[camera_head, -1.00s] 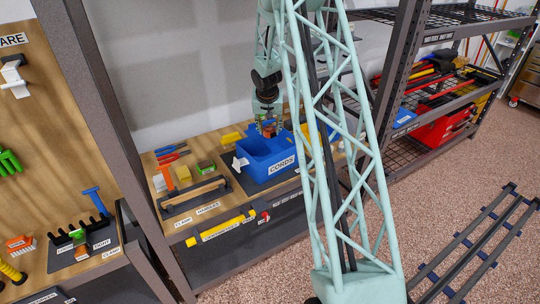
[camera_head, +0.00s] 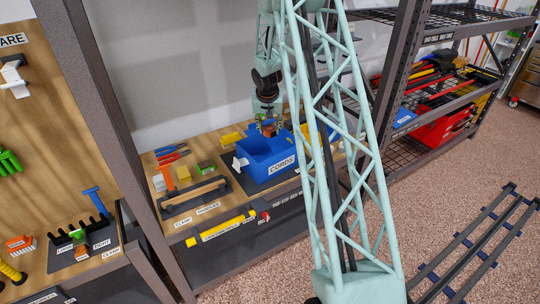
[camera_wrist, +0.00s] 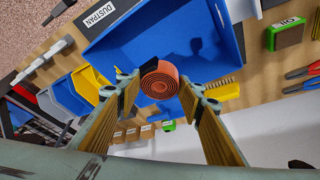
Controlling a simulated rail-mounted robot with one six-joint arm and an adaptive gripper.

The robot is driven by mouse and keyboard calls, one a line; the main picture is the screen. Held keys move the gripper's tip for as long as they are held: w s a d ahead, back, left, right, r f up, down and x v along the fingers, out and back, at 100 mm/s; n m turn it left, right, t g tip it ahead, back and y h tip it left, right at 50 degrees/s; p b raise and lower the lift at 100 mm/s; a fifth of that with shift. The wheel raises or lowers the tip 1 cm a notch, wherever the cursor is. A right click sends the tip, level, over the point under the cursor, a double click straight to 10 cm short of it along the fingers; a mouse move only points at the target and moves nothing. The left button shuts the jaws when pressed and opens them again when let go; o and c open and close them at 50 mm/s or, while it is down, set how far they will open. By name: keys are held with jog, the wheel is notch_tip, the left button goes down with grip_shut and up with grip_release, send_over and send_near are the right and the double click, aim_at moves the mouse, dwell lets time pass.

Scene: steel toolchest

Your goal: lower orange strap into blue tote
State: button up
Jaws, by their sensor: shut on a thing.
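The blue tote (camera_head: 264,172), with a CORDS label on its front, stands on the wooden shelf, and its open inside (camera_wrist: 200,35) shows in the wrist view. My gripper (camera_head: 267,127) is over the tote's back part. In the wrist view, my gripper (camera_wrist: 159,92) has its two fingers on either side of the orange strap (camera_wrist: 161,80), a rolled coil, and is shut on it. The coil appears over the tote's opening, near one wall. Its height above the tote floor is hard to tell.
A white piece (camera_head: 240,163) stands close by the tote's left side. A dark tray with a wooden handle (camera_head: 194,195) and a green-topped block (camera_head: 206,167) lie to the left. Yellow items (camera_head: 231,138) sit behind. A rack post (camera_head: 392,70) rises at right.

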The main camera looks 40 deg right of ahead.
jog(key=shift+f, duration=0.3)
jog(key=shift+f+b, duration=6.2)
jog(key=shift+b, duration=0.55)
jog(key=shift+f+b, duration=1.1)
